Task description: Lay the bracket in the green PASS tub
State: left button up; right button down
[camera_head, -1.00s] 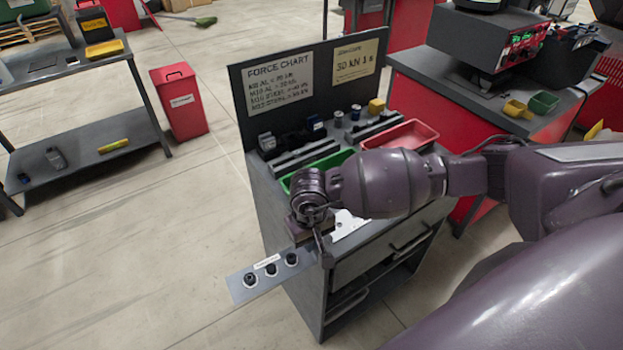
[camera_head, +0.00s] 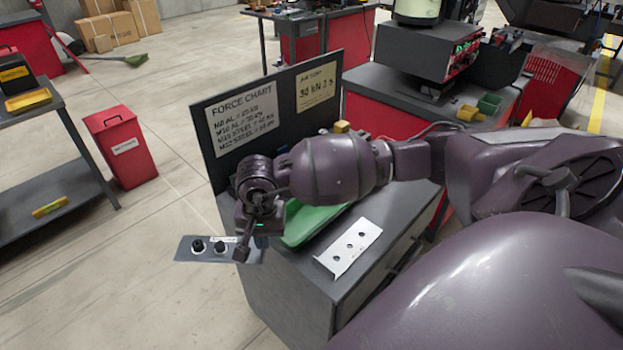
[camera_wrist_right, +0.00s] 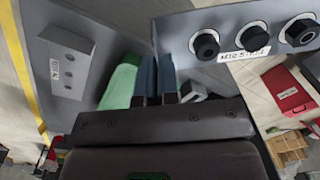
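The bracket (camera_head: 190,248) is a flat grey metal strip with black nuts and a white label. My right gripper (camera_head: 257,240) is shut on its right end and holds it out past the left side of the cabinet. In the wrist view the bracket (camera_wrist_right: 235,30) crosses the upper right, beyond the close-set blue fingertips (camera_wrist_right: 157,78). Its label reads roughly M10 STEEL. The green tub (camera_head: 305,225) is on the cabinet top, just right of the gripper and partly hidden by my arm; it also shows in the wrist view (camera_wrist_right: 122,82). My left gripper is out of view.
A pale bracket with several holes (camera_head: 348,248) lies on the cabinet top (camera_head: 395,215) in front of the green tub. The upright force chart board (camera_head: 245,115) stands along the back.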

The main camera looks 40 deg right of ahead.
jog(key=shift+w+d+r+m+h+b, duration=0.65)
jog(key=shift+d+r+m, duration=1.55)
jog(key=shift+r+m, duration=3.25)
jog(key=shift+w+d+r+m+h+b, duration=0.15)
jog(key=shift+w+d+r+m+b, duration=1.75)
jog(key=shift+m, duration=5.85)
jog(key=shift+y, duration=0.3)
jog(key=f, duration=1.1)
jog(key=s+f, duration=0.1)
jog(key=f, duration=0.5)
jog(key=shift+s+d+f, duration=0.1)
jog(key=shift+d+f, duration=0.2)
jog(key=shift+f, duration=0.3)
